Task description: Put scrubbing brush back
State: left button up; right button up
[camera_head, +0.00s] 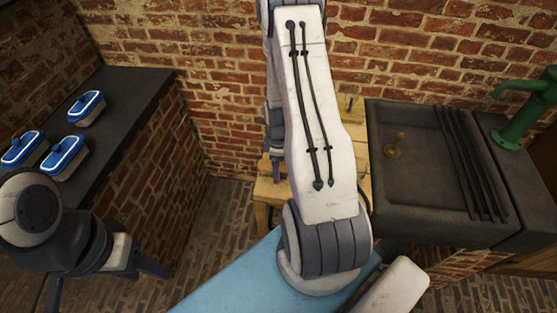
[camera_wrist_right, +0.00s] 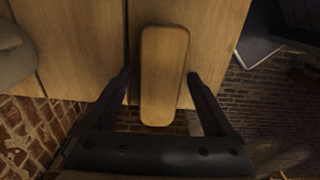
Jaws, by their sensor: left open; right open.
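A tan wooden oblong block (camera_wrist_right: 163,75), which looks like the back of the scrubbing brush, shows in the right wrist view. Its bristles are not visible. It lies over wooden boards (camera_wrist_right: 205,25), with its near end reaching past their edge. My right gripper (camera_wrist_right: 159,76) is open, one finger on each side of the block, with gaps visible. In the head view, the right gripper (camera_head: 276,160) is partly hidden by my arm above the wooden stand; the brush cannot be made out there. My left gripper (camera_head: 102,275) is open and empty at the lower left.
A dark stone sink (camera_head: 385,185) with dark bars stands right of the wooden stand (camera_head: 268,190). A green pump (camera_head: 525,112) is beyond it. Blue-and-white lidded dishes (camera_head: 87,107) sit on the dark counter (camera_head: 125,90) at left. A brick wall closes the back.

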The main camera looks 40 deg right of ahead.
jog(key=shift+r, duration=0.45)
notch_tip(320, 180, up, 11)
jog(key=b, duration=0.2)
jog(key=w+a+r, duration=0.1)
jog(key=a+r, duration=0.3)
jog(key=a, duration=0.6)
jog(key=s+a+r, duration=0.3)
jog(key=a+r, duration=0.1)
jog(key=a, duration=0.6)
jog(key=s+a+r+m+y, duration=0.1)
jog(key=s+a+r, duration=0.2)
jog(key=s+a, duration=0.8)
jog(key=s, duration=0.3)
jog(key=shift+r, duration=0.35)
